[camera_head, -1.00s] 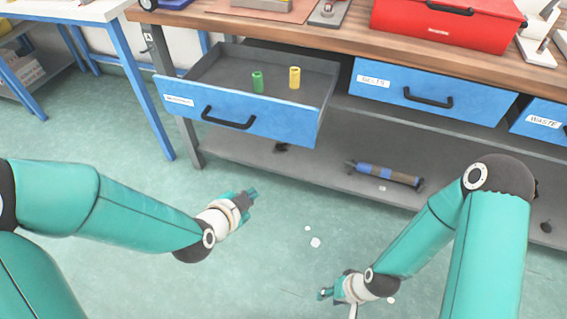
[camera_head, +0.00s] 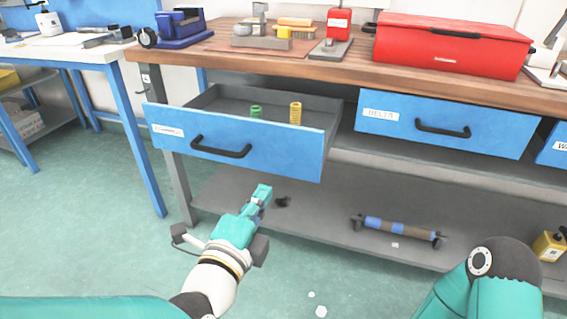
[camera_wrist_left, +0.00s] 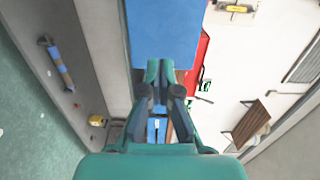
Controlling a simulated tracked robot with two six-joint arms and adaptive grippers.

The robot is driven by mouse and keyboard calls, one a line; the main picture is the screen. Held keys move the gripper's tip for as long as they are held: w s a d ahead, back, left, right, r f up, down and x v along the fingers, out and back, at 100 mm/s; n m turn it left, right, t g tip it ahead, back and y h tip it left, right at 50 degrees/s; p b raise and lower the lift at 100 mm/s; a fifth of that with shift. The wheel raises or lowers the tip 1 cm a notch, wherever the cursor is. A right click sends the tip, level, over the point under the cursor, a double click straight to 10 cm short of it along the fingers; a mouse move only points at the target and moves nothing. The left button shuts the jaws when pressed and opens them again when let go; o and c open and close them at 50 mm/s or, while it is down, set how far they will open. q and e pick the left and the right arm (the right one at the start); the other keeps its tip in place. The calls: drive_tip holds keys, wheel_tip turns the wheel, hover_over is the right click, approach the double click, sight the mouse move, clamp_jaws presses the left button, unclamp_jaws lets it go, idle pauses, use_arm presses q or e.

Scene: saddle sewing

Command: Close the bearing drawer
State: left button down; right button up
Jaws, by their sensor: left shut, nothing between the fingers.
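The bearing drawer (camera_head: 240,146) is pulled out from under the workbench. It has a blue front, a black handle (camera_head: 221,147) and a label too blurred to read. A green spool-like piece (camera_head: 256,111) and a yellow one (camera_head: 295,113) stand inside; the front hides the green one's lower part. My left gripper (camera_head: 262,191) is shut and empty, just below and in front of the drawer front, apparently apart from it. In the left wrist view its closed fingers (camera_wrist_left: 160,72) show before a blue panel, likely the drawer front. My right gripper is out of view.
A shut blue drawer (camera_head: 445,125) is to the right. The lower shelf (camera_head: 330,215) holds a blue-and-brown roller (camera_head: 398,229). A red toolbox (camera_head: 455,45) stands on the workbench. Another table (camera_head: 90,50) is at the left. Floor in front is mostly clear.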

sight(285, 158)
use_arm(q)
drive_tip(key=b+x, duration=0.2)
drive_tip(key=x, duration=0.8)
drive_tip(key=shift+w+f, duration=0.1)
drive_tip(key=shift+f, duration=0.1)
